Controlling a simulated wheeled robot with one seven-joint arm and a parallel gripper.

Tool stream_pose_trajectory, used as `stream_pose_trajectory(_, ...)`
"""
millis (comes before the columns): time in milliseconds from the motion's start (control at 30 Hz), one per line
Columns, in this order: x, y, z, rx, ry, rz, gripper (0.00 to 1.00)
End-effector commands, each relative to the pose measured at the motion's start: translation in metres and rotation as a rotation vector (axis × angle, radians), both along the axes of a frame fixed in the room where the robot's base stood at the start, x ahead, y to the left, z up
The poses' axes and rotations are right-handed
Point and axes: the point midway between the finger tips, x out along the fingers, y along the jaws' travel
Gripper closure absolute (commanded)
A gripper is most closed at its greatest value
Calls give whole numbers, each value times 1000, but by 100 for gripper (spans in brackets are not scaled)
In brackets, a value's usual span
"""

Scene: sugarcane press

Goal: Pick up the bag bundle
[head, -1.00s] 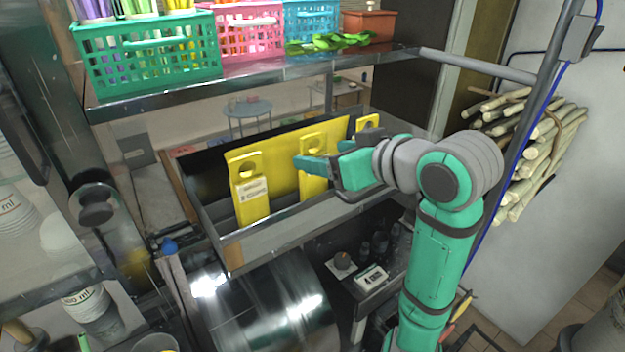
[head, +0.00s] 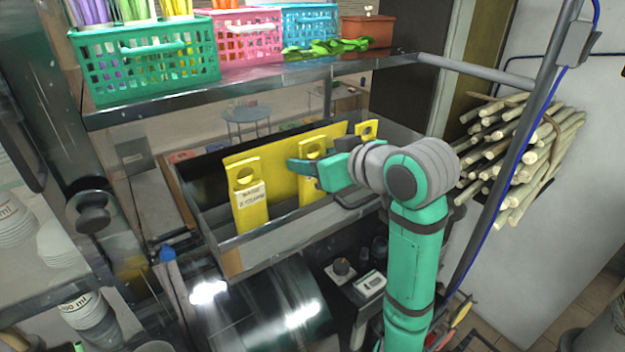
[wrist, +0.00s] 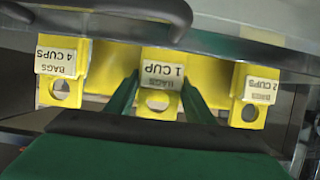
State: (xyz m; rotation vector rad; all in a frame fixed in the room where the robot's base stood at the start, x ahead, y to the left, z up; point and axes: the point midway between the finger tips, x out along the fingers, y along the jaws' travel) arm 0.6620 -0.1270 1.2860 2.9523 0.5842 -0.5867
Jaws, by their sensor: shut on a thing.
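Three yellow bag bundles with round holes stand in a metal tray (head: 290,224). In the head view they are a left one (head: 250,208), a middle one (head: 306,190) and a right one (head: 366,129). My green gripper (head: 303,168) is at the middle bundle and hides part of it. In the wrist view the labels read 4 cups on the left bundle (wrist: 63,65), 1 cup on the middle bundle (wrist: 161,65) and 2 cups on the right bundle (wrist: 252,95). My gripper (wrist: 159,80) is shut on the 1 cup bundle, one finger on each side.
A shelf (head: 240,86) with green (head: 145,62), pink (head: 245,38) and blue baskets (head: 308,28) overhangs the tray. A post (head: 520,150) and bundled canes (head: 525,150) stand at right. A shiny metal drum (head: 260,310) is below the tray.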

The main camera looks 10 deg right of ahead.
Motion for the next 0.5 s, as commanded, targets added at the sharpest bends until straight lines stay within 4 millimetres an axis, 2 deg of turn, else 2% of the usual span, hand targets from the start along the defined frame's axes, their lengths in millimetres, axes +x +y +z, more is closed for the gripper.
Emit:
stream_pose_trajectory(267,-1,-7,6,-1,0,-9,71)
stream_pose_trajectory(500,-1,-3,33,-2,-2,-3,71)
